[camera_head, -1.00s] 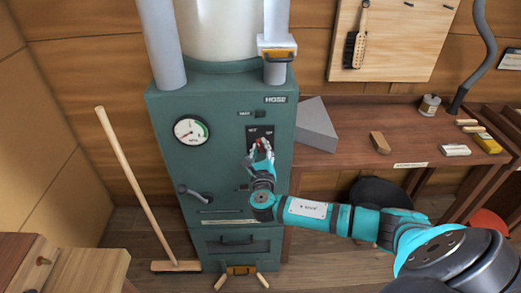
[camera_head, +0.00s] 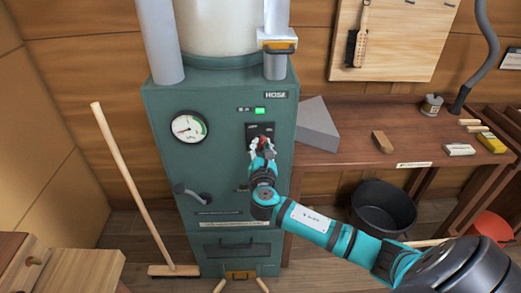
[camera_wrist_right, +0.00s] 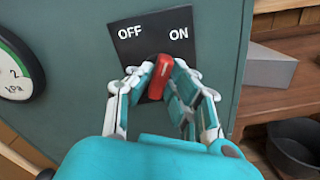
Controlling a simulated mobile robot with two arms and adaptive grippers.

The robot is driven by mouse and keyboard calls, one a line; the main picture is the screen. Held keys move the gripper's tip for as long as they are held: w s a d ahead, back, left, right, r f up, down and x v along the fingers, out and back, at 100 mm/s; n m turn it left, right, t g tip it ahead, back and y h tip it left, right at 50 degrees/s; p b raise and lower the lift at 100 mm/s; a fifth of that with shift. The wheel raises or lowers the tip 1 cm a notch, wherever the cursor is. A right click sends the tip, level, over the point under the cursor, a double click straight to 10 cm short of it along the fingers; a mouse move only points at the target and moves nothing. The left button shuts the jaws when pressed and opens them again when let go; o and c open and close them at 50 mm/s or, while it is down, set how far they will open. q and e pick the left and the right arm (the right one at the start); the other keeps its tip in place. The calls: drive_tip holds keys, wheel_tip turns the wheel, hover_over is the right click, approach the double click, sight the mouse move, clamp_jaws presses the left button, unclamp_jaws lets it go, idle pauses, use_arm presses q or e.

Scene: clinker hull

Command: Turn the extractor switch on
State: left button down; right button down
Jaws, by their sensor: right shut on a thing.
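The extractor is a tall green cabinet (camera_head: 170,160). Its black switch plate (camera_wrist_right: 128,38) reads OFF at left and ON at right in the right wrist view. The red switch handle (camera_wrist_right: 161,77) stands on the plate, its top leaning slightly toward ON. My right gripper (camera_wrist_right: 160,75) is shut on this handle, its fingers on either side. In the head view my right gripper (camera_head: 263,148) is at the plate and hides most of the handle. A small green lamp (camera_head: 260,110) above the plate is lit. My left gripper is not in view.
A gauge (camera_head: 189,128) and a grey lever (camera_head: 192,194) are on the cabinet left of the switch. A grey wedge (camera_head: 317,128) stands on the workbench (camera_head: 355,145) close at right. A black bucket (camera_head: 384,207) is below; a broom (camera_head: 130,185) leans at left.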

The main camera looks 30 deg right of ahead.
drive_tip(key=shift+m, duration=0.6)
drive_tip(key=shift+b, duration=0.3)
drive_tip(key=c, duration=1.3)
unclamp_jaws()
drive_tip(key=v, duration=1.2)
drive_tip(key=shift+f, duration=0.15)
